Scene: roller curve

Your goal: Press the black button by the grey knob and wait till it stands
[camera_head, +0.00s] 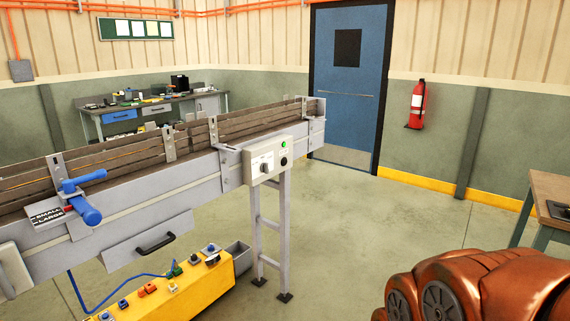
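A pale grey control box (268,161) is mounted on the near side of the conveyor, at the top of a leg frame. On its front is a grey knob (264,168) with a small white label above it. To the right of the knob is a small black button (284,161), with a green button or lamp (284,145) above it. My gripper is not in view, and nothing is seen touching the box.
A blue lever (86,205) sticks out from the conveyor at left. Below it, a yellow block with several coloured buttons (170,290) stands near a grey bin (238,257). A wooden table (548,190) is at the right edge. The floor right of the control box is clear.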

